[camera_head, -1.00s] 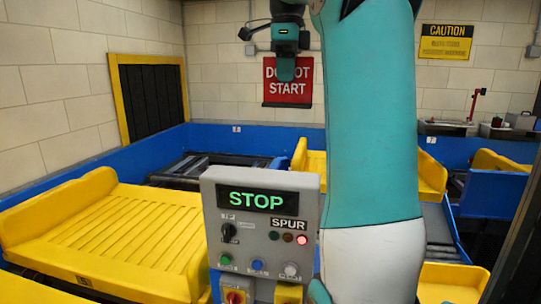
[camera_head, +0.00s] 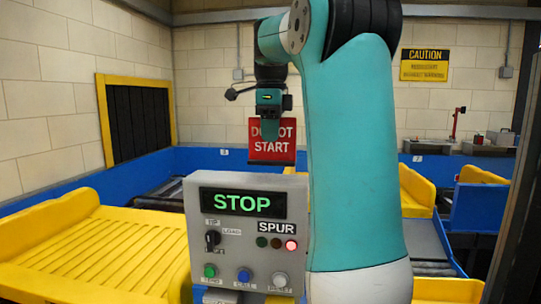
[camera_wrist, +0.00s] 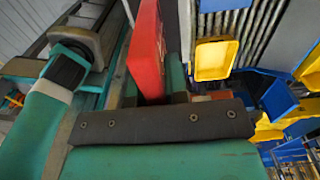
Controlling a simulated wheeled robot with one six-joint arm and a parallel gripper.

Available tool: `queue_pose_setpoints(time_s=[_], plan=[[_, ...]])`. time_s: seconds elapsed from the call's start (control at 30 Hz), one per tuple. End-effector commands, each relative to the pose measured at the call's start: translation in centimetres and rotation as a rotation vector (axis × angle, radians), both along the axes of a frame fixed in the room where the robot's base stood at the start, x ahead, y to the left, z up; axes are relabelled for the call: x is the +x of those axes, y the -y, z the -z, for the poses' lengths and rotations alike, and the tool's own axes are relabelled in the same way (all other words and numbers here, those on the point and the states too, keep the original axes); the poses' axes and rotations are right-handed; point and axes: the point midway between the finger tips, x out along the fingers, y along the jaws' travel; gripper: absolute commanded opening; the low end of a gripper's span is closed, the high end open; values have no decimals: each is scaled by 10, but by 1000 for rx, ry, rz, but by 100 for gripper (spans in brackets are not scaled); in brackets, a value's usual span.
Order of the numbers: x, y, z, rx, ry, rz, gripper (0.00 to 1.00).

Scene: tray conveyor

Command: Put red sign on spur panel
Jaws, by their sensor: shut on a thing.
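The red sign (camera_head: 272,148) reads "DO NOT START", its top partly covered by my gripper (camera_head: 271,132). My gripper is shut on the sign's upper edge and holds it upright in the air, above and behind the spur panel. In the wrist view the red sign (camera_wrist: 147,50) stands edge-on between the fingers. The spur panel (camera_head: 245,235) is a grey box in the foreground with a green "STOP" display, a "SPUR" label, a lit red lamp, a black selector knob and several buttons. The sign and the panel look apart; their exact distance cannot be told.
Yellow trays (camera_head: 100,245) lie at the left, with more at the right. A blue conveyor wall (camera_head: 195,160) runs behind. A yellow caution sign (camera_head: 424,64) hangs on the back wall. My arm hides the area right of the panel.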

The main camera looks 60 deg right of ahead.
Motion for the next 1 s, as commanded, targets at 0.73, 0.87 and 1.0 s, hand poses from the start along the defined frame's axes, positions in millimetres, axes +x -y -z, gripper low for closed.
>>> queue_pose_setpoints(time_s=[0.73, 0.87, 1.0], plan=[[0, 0, 36, 1, 0, 0, 37], [0, 0, 36, 1, 0, 0, 40], [0, 0, 35, 1, 0, 0, 40]])
